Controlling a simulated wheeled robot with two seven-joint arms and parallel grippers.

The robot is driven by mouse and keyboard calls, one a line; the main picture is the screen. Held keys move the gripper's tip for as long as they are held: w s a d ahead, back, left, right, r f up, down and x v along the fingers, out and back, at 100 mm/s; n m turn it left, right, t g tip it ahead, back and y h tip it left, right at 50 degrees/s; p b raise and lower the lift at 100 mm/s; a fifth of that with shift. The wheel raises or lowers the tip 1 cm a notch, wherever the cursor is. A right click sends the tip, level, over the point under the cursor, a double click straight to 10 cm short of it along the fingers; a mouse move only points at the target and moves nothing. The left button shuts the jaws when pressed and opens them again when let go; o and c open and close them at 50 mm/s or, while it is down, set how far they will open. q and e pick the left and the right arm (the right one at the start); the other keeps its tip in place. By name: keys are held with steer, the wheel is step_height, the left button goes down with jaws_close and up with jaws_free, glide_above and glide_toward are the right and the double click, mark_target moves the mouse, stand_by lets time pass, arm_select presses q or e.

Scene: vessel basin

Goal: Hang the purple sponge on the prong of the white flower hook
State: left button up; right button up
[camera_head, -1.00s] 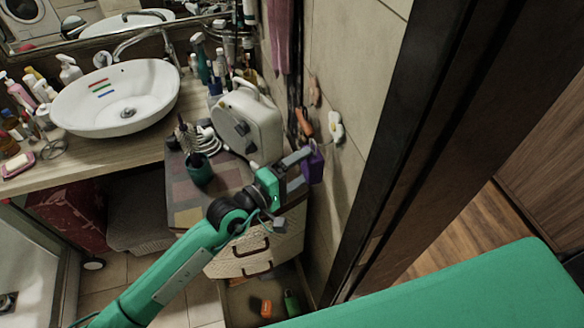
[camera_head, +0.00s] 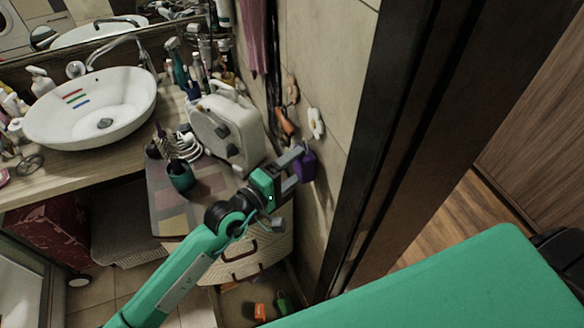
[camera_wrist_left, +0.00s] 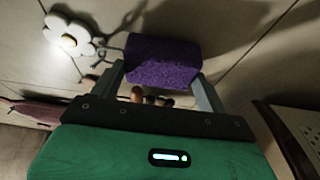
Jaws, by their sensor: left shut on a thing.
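The purple sponge (camera_head: 306,167) is held between the fingers of my left gripper (camera_head: 292,167), close to the tiled wall. In the left wrist view the sponge (camera_wrist_left: 163,62) spans the gap between both grey fingertips (camera_wrist_left: 160,84). The white flower hook (camera_head: 316,123) with a yellow centre is on the wall, just above the sponge in the head view. In the left wrist view the flower (camera_wrist_left: 69,36) is left of the sponge, with thin dark lines between them; I cannot tell whether prong and sponge touch. My right gripper is not in view.
Other hooks, one orange (camera_head: 285,121), are on the wall left of the flower. A cream case (camera_head: 228,130) and a dark green cup (camera_head: 181,177) stand on the cabinet beside my left arm. A dark door frame (camera_head: 385,140) is right of the hook.

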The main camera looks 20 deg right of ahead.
arm_select(q)
steer(key=o, duration=1)
steer(key=b+v, duration=0.5)
steer(key=v, duration=0.9)
